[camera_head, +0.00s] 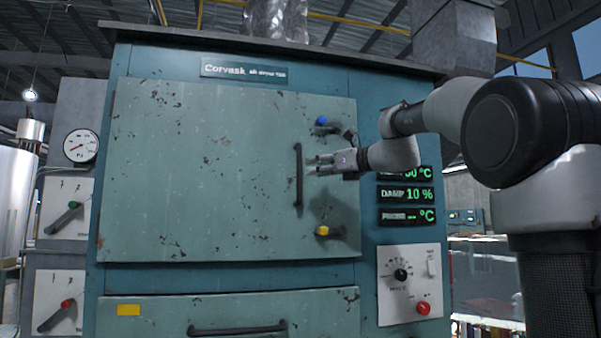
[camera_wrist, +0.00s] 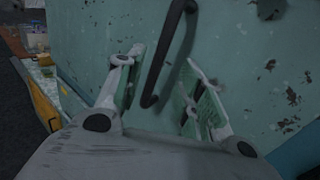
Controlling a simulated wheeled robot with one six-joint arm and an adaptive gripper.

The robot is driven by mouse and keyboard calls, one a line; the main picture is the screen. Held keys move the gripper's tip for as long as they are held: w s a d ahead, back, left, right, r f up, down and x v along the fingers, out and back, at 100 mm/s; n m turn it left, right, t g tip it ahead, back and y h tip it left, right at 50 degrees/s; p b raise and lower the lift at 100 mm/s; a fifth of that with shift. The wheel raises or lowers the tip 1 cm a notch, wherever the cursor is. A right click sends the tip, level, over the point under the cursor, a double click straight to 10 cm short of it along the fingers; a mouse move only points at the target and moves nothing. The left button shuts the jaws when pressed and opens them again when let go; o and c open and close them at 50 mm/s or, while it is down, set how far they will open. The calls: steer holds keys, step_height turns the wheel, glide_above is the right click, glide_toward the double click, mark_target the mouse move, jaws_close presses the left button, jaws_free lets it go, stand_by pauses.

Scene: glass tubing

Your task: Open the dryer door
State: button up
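The dryer door (camera_head: 200,170) is a large worn green panel on the teal dryer. It looks shut, flush with the front. Its black vertical bar handle (camera_head: 298,175) is near the door's right edge. My gripper (camera_head: 312,163) is just right of the handle, fingers pointing left at it. In the wrist view the fingers (camera_wrist: 165,85) are spread apart. The handle (camera_wrist: 168,55) shows ahead, between the fingertips in the picture. I cannot tell whether it lies within their grasp. A blue-knobbed latch (camera_head: 322,121) is above the handle and a yellow-knobbed latch (camera_head: 323,231) is below it.
Right of the door are green displays (camera_head: 407,194) and a white control panel (camera_head: 410,285) with a dial and red button. A lower drawer (camera_head: 240,315) with a black handle is below the door. Lever boxes (camera_head: 66,207) and a round gauge (camera_head: 81,146) stand at left.

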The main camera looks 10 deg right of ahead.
steer(key=x, duration=0.7)
steer(key=shift+w+a, duration=0.2)
steer(key=shift+w, duration=0.1)
steer(key=shift+c, duration=0.3)
jaws_close()
